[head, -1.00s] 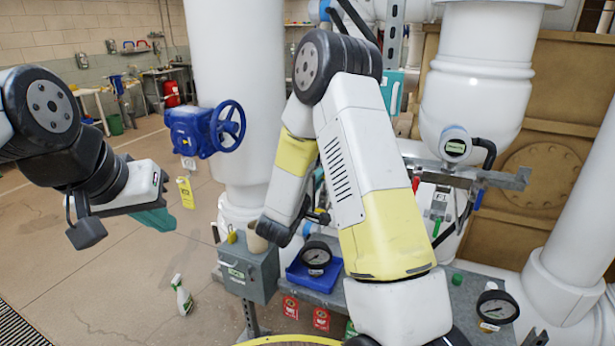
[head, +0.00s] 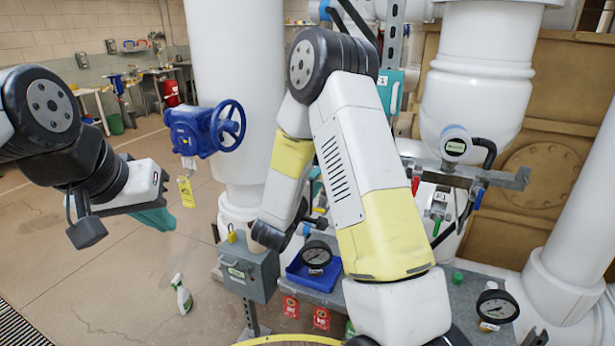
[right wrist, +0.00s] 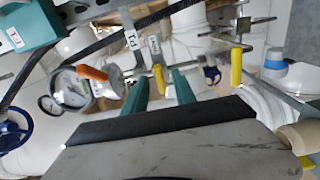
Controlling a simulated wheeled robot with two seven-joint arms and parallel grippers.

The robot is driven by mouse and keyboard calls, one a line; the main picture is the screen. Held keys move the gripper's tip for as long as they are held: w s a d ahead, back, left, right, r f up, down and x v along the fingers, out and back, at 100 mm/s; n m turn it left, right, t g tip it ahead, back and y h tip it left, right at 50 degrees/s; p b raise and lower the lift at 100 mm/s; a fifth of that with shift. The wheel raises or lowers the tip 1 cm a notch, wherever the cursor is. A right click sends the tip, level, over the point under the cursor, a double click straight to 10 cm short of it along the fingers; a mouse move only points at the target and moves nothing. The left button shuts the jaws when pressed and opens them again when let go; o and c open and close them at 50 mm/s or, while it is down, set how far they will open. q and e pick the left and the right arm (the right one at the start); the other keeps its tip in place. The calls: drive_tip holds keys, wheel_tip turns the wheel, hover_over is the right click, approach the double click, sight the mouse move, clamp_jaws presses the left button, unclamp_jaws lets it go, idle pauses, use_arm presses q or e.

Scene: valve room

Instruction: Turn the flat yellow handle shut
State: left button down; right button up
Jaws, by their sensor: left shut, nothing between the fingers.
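Two yellow handles show in the right wrist view. One yellow handle (right wrist: 160,79) hangs just beyond the fingertips of my right gripper (right wrist: 162,88), in line with the gap between them. The other yellow handle (right wrist: 236,68) is further right. I cannot tell which is the flat one. My right gripper's teal fingers are apart, with nothing seen held; in the head view they are hidden behind my right arm. My left gripper (head: 158,217) is shut and empty at the left of the head view, away from the pipes.
An orange handle (right wrist: 92,73) and a round gauge (right wrist: 70,91) are left of the fingers. Black tubing and grey brackets run close above. In the head view, a blue handwheel (head: 227,125), a grey box (head: 249,272) and a blue tray (head: 309,277) stand near my right arm.

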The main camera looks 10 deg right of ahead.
drive_tip(key=v, duration=0.6)
